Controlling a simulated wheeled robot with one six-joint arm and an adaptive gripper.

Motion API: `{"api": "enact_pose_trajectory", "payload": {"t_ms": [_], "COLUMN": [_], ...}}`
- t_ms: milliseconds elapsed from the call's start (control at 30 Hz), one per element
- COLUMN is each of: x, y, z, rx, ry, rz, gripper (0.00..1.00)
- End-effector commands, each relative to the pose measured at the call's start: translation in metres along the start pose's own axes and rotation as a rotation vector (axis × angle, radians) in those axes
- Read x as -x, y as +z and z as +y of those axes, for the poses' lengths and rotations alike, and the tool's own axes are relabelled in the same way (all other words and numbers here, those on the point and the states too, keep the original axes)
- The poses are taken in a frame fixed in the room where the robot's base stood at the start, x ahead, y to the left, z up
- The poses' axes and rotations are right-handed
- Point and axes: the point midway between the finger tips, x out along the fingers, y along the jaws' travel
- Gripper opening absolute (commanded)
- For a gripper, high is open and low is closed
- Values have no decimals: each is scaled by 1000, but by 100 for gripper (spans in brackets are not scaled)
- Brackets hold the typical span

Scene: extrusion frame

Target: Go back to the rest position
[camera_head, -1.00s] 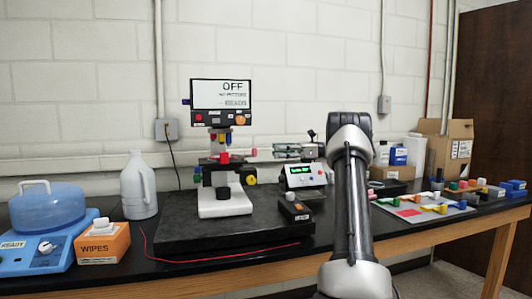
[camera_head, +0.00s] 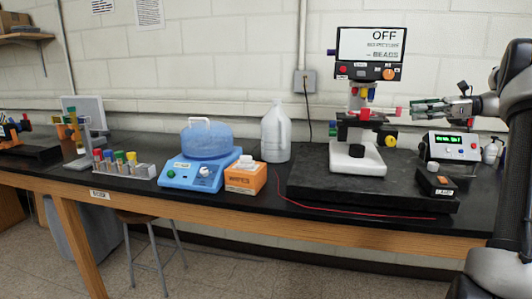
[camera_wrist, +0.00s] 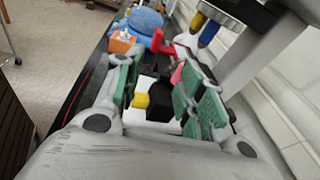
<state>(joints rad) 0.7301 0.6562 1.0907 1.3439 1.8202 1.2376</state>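My gripper (camera_head: 428,107) is at the right in the head view, beside the microscope (camera_head: 357,160), level with its stage. In the wrist view my gripper (camera_wrist: 160,78) has its green-padded fingers spread apart, with nothing held between them. The microscope's yellow knob (camera_wrist: 141,101) shows beyond the gap. Part of my arm stands along the right edge of the head view and hides what is behind it.
The microscope stands on a black slab (camera_head: 310,185). A control box (camera_head: 455,146) and a small black box (camera_head: 434,182) are at right. Left are a white jug (camera_head: 276,135), wipes box (camera_head: 245,178), blue bath (camera_head: 205,155) and tube rack (camera_head: 125,170).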

Motion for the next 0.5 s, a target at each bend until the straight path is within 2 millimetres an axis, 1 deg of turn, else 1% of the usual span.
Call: {"api": "enact_pose_trajectory", "payload": {"t_ms": [33, 67, 100, 167, 200, 233, 267, 300, 367, 400, 467, 500], "x": [-23, -35, -50, -67, -77, -83, -88, -92, -95, -96, -93, -89], "y": [16, 21, 26, 31, 34, 35, 36, 36, 34, 31, 26, 21], "z": [20, 33, 53, 84, 105, 122, 139, 163, 198, 221, 255, 276], "rx": [52, 88, 141, 228, 290, 340, 390, 461, 573, 652, 776, 861], "ry": [25, 40, 62, 102, 133, 158, 185, 224, 286, 332, 406, 458], "rz": [65, 110, 172, 264, 323, 367, 410, 466, 546, 596, 667, 712], "gripper": [39, 39, 39, 39, 39, 39, 39, 39, 39, 39, 39, 39]}}
